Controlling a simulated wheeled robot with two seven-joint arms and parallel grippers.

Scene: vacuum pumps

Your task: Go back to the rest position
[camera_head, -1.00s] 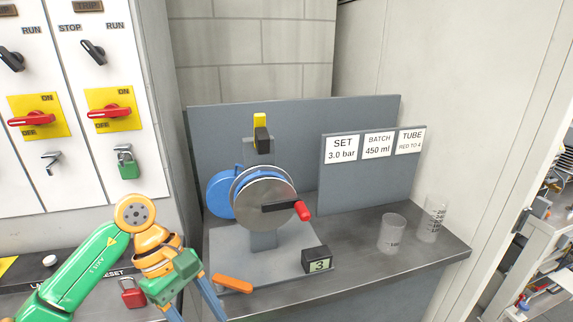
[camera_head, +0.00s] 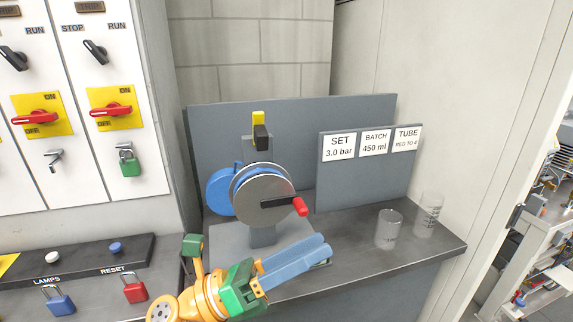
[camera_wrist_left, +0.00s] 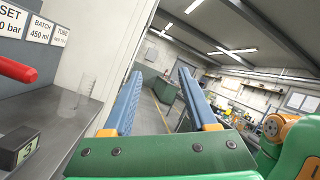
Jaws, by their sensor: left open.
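My left gripper (camera_head: 324,249), with blue fingers and a green and orange wrist, reaches over the front of the grey bench. Its fingers point right, and from this side they overlap each other. In the left wrist view the two fingers (camera_wrist_left: 160,76) stand apart with nothing between them. The pump (camera_head: 262,195), with a steel disc, a blue body and a red crank handle (camera_head: 300,207), stands just behind the gripper. The gripper appears clear of the pump. My right gripper is out of view.
Two clear beakers (camera_head: 389,230) (camera_head: 429,212) stand at the bench's right. The black display reading 3 (camera_wrist_left: 20,150) shows in the left wrist view. Red (camera_head: 134,288) and blue (camera_head: 59,301) padlocks are at lower left. A switch cabinet (camera_head: 75,150) is at left.

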